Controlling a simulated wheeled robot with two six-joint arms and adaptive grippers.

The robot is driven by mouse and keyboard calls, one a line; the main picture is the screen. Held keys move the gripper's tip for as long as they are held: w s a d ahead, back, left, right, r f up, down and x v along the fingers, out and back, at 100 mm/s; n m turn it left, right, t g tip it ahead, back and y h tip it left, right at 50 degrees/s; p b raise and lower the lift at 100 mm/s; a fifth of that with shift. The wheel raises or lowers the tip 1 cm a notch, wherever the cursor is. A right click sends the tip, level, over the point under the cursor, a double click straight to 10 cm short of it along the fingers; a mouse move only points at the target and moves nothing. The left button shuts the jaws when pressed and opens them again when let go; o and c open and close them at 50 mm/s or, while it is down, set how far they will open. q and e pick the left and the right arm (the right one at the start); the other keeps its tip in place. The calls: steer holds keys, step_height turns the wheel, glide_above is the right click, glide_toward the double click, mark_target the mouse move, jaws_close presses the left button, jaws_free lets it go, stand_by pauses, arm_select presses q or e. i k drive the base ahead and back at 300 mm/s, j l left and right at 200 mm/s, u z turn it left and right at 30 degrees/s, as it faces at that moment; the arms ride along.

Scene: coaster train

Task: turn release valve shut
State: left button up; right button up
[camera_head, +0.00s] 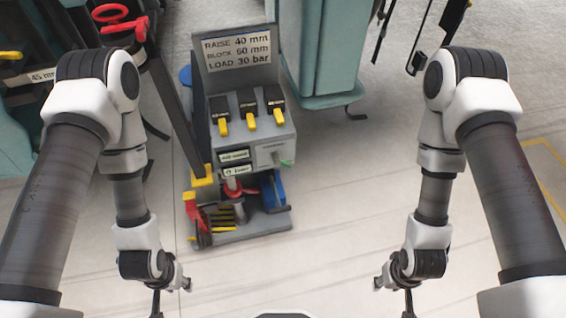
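A grey hydraulic cart (250,150) stands on the floor ahead, left of centre. Low on it is a red round part (236,190) around a post. I cannot tell for certain whether it is the release valve. A red ring handle (110,13) tops a dark post at the upper left. My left gripper (160,302) hangs at the bottom left, in front of and below the cart, apart from it. My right gripper (405,302) hangs at the bottom right, far from the cart. Both are cut by the lower edge, so their opening is unclear.
A sign (237,47) on the cart reads "RAISE 40 mm, BLOCK 60 mm, LOAD 30 bar". Below it are several yellow levers (251,122). A dark bar (178,115) leans along the cart's left side. A teal structure (325,50) stands behind.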

mark_target(276, 157)
steer(key=l+u, duration=0.15)
steer(key=l, duration=0.35)
steer(key=l+u, duration=0.1)
steer(key=l, duration=0.4)
steer(key=k+l+u, duration=0.15)
steer(key=l, duration=0.35)
steer(key=l+u, duration=0.1)
steer(key=l, duration=0.4)
steer(key=k, duration=0.05)
